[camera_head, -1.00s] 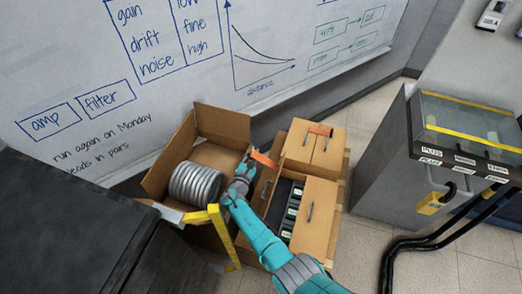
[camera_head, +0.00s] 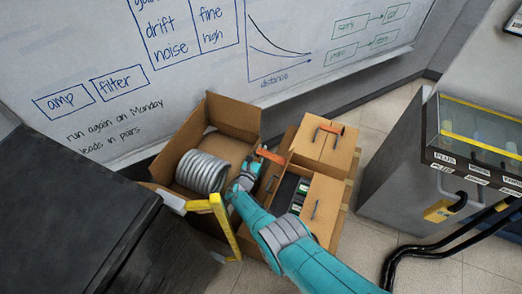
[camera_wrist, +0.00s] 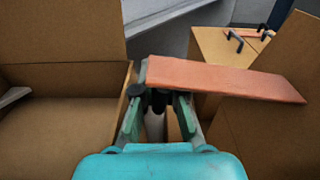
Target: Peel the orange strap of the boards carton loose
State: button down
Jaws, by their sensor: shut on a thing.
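My gripper (camera_head: 250,170) is shut on a flat orange strap (camera_head: 271,156), between the coil carton and the boards carton. In the wrist view the strap (camera_wrist: 225,78) runs from my fingertips (camera_wrist: 158,100) out to the right, with its right end in front of a brown flap. The boards carton (camera_head: 323,204) has a raised or open flap, and dark boards with green marks (camera_head: 299,194) show inside. My arm covers part of this carton. I cannot tell whether the strap still touches it.
An open carton (camera_head: 234,117) with a grey coil (camera_head: 202,172) stands left of my gripper. A closed carton (camera_head: 340,150) with a second orange strip (camera_head: 331,128) is behind.

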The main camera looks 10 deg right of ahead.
dwell(0.4)
jog(key=c, duration=1.2)
grip_release()
jog(key=shift+c, duration=0.2)
jog(key=shift+r, duration=5.05)
jog(key=shift+w+r, duration=0.1)
